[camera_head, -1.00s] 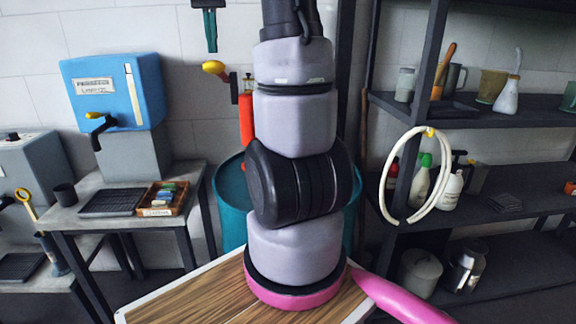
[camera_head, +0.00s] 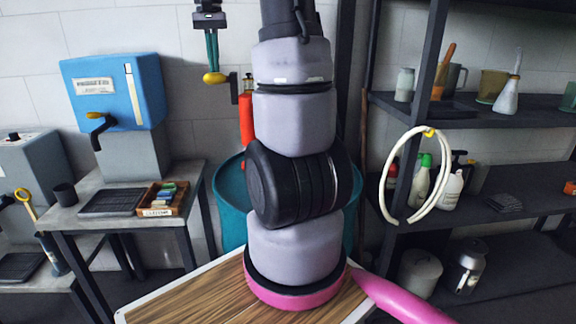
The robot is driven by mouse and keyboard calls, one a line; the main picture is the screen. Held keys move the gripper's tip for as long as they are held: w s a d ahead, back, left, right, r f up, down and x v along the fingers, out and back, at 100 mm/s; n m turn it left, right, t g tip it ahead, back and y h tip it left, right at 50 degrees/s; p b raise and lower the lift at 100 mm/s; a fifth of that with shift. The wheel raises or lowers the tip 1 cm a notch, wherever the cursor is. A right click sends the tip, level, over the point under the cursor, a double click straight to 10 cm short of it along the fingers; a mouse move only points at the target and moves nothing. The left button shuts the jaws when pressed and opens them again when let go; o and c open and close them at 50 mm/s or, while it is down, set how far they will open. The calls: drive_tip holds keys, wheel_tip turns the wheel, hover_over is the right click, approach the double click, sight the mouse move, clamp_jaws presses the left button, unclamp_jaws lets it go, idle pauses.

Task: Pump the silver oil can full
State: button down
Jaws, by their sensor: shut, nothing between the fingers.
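My gripper (camera_head: 212,68) is at the top left of my arm, its green fingers pointing down and shut. The fingertips are right at the yellow knob (camera_head: 214,78) of a pump handle, seeming to touch it from above. The handle joins a dark pump head (camera_head: 234,88) beside a red cylinder (camera_head: 246,118), over a teal drum (camera_head: 228,200) partly hidden by my arm. I cannot make out a silver oil can at the pump; my arm covers much of that area. A silver-grey can (camera_head: 466,264) stands on the lower right shelf; I cannot tell if it is the oil can.
A blue dispenser (camera_head: 114,92) stands on a grey table (camera_head: 62,216) at left, with a small crate (camera_head: 165,200). Shelves (camera_head: 530,205) at right hold bottles and cans; a white hose ring (camera_head: 388,180) hangs from their post.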

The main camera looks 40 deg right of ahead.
drive_tip(key=shift+f, duration=5.35)
drive_tip(key=shift+r, duration=7.9)
